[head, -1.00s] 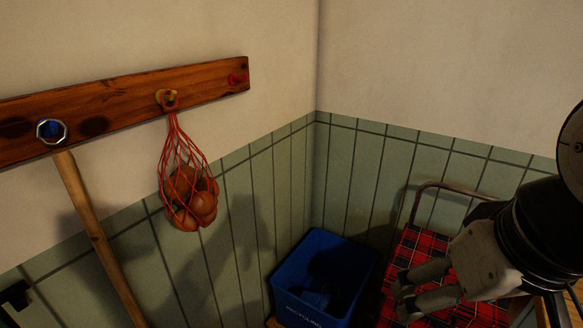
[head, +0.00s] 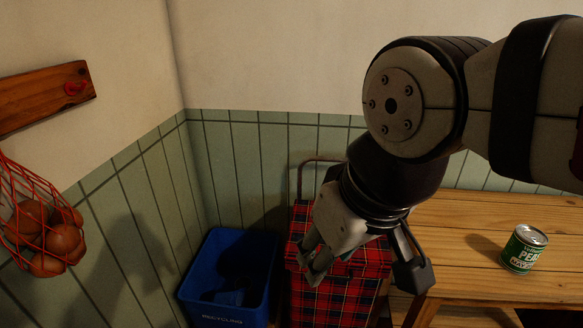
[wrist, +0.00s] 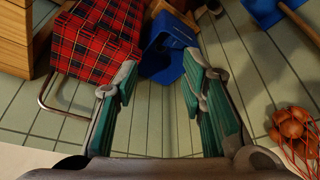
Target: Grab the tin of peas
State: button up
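The tin of peas (head: 523,250), green and white with a bare metal top, stands upright on the pine table (head: 470,225) at the right of the head view. My gripper (head: 365,268) is to the left of the tin, apart from it, past the table's left edge and in front of the plaid trolley. In the wrist view my gripper (wrist: 160,85) has its two fingers spread wide with nothing between them. The tin does not show in the wrist view.
A red plaid trolley (head: 335,290) stands left of the table, with a blue recycling bin (head: 222,315) beside it. A red net of onions (head: 45,240) hangs at the far left near a wooden peg rail (head: 40,97). The tabletop around the tin looks clear.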

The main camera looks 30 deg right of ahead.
aim_at(527, 242)
jog(key=z, duration=1.5)
jog(key=l+z, duration=0.25)
